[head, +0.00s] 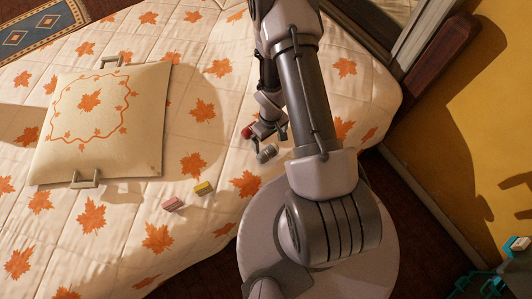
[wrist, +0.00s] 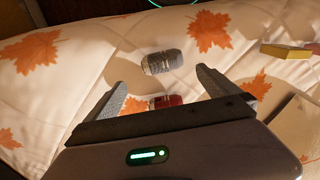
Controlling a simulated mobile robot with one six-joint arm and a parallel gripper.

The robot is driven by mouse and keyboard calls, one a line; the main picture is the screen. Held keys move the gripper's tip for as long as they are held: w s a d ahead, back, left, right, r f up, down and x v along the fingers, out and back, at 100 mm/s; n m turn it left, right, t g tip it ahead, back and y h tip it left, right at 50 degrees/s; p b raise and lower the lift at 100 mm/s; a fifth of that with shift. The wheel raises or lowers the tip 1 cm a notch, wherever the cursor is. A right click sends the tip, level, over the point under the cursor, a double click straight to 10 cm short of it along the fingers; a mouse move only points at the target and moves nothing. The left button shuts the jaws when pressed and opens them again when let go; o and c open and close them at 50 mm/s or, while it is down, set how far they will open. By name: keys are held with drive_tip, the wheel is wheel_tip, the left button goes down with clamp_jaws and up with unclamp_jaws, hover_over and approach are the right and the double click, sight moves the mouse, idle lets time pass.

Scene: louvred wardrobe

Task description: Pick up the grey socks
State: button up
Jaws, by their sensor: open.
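The grey socks (head: 266,153) are a small rolled bundle on the leaf-patterned quilt, close to my gripper (head: 268,132). In the wrist view the grey socks (wrist: 162,61) lie just beyond the fingertips, roughly centred between them. A red rolled bundle (wrist: 167,101) lies nearer, between the fingers, partly hidden by the gripper body. The red bundle also shows in the head view (head: 247,132), left of the gripper.
A yellow block-like item (head: 203,188) and a pink one (head: 173,205) lie on the quilt (head: 218,130). A square cream cushion-like piece with handles (head: 75,145) lies at the left. Quilt between socks and yellow item is clear.

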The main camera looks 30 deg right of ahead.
sight(270, 153)
wheel_tip(270, 153, down, 8)
drive_tip(key=b, duration=0.6)
drive_tip(key=shift+f, duration=0.15)
drive_tip(key=f+b, duration=0.1)
drive_tip(key=b, duration=0.1)
drive_tip(key=f+b, duration=0.3)
drive_tip(key=b, duration=0.1)
drive_tip(key=shift+s+a+f, duration=0.2)
drive_tip(key=shift+s+f, duration=0.1)
drive_tip(key=shift+f, duration=0.1)
drive_tip(key=shift+r, duration=0.25)
drive_tip(key=c, duration=1.1)
drive_tip(key=shift+r, duration=0.1)
